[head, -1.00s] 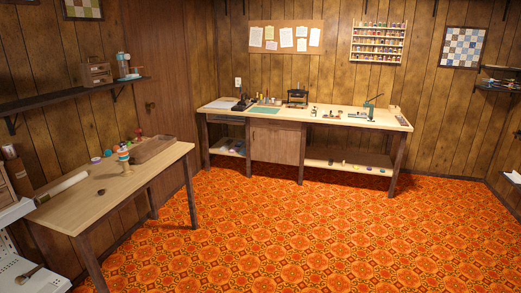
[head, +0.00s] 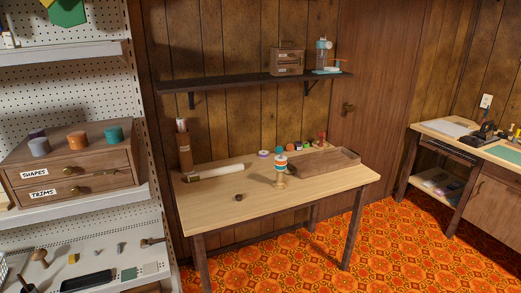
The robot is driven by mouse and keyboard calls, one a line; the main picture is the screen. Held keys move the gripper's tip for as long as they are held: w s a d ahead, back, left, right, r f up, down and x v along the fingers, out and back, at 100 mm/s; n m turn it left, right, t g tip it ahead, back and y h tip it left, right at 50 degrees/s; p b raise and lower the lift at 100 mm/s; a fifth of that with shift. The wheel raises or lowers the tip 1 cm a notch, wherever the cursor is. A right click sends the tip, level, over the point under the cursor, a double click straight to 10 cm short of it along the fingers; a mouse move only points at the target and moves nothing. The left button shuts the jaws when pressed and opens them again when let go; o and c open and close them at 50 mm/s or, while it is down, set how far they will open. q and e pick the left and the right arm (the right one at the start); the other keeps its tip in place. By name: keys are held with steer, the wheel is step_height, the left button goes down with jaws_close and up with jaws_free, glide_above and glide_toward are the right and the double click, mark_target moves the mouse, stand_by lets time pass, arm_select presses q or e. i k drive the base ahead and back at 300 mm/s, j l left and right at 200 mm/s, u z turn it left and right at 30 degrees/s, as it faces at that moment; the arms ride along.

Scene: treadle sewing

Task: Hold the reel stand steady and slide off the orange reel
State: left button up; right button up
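The reel stand (head: 281,184) stands upright on the wooden table (head: 225,205), a little right of the table's middle. Reels are stacked on it in bands of white, orange and teal. The orange reel (head: 281,165) appears as an orange band in the stack; its exact place is too small to tell. Neither of my grippers shows in the head view, and nothing is touching the stand.
A wooden tray (head: 325,164) sits right of the stand, with several small coloured items behind. A white roll (head: 214,172) lies to the left. A dark shelf (head: 250,84) hangs above. A drawer cabinet (head: 70,165) stands on the left shelving. Patterned floor in front is free.

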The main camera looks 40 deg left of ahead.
mark_target(280, 162)
steer(key=i+u, duration=0.9)
steer(key=i+l+u, duration=0.7)
steer(key=u, duration=0.2)
steer(key=i+l+u, duration=0.15)
steer(key=i+l, duration=0.15)
steer(key=i+l+u, duration=0.2)
steer(key=l, duration=0.25)
